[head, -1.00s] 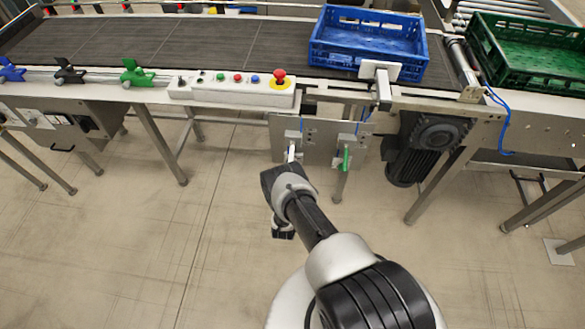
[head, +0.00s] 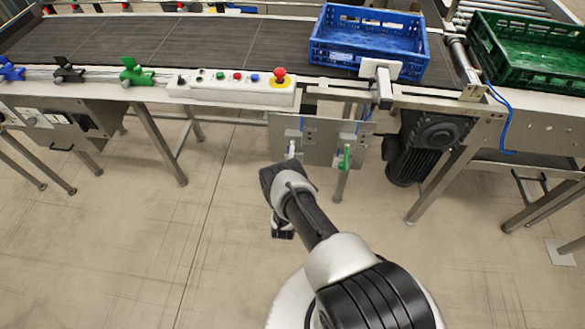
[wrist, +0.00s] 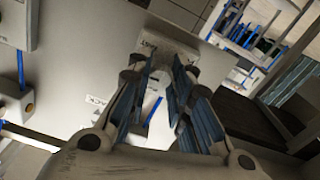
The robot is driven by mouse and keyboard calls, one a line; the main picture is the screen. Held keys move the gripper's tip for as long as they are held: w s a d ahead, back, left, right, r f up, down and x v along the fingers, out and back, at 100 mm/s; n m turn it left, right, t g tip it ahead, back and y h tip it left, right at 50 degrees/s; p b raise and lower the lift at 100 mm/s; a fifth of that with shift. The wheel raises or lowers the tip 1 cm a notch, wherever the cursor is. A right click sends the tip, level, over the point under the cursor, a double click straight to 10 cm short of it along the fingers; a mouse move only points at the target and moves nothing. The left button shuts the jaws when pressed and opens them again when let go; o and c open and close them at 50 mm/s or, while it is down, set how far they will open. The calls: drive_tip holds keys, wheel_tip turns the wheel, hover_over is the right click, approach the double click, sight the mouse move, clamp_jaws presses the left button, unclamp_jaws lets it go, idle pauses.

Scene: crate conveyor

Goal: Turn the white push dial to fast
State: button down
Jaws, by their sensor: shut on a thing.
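The white push dial (wrist: 160,76) shows in part between the fingers of my gripper (wrist: 160,66) in the wrist view. The gripper is shut on it, and the fingers hide most of it. A pale plate (wrist: 178,47) with dark lettering lies just behind the fingertips; I cannot read all of it. In the head view a small white part (head: 291,149) shows on the grey panel (head: 318,132) below the conveyor, at the far end of my arm. The fingers themselves are hidden there by my wrist. I cannot read the dial's setting.
A green handle (head: 344,158) is on the same panel, just right of my wrist. A button box (head: 232,91) with a red emergency stop (head: 279,76) sits above. A blue crate (head: 368,45) is on the conveyor, and a motor (head: 436,135) hangs right of the panel.

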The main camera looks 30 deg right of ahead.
drive_tip(key=m, duration=0.6)
drive_tip(key=shift+m, duration=0.4)
idle(0.3)
drive_tip(key=c, duration=1.4)
unclamp_jaws()
drive_tip(key=v, duration=1.2)
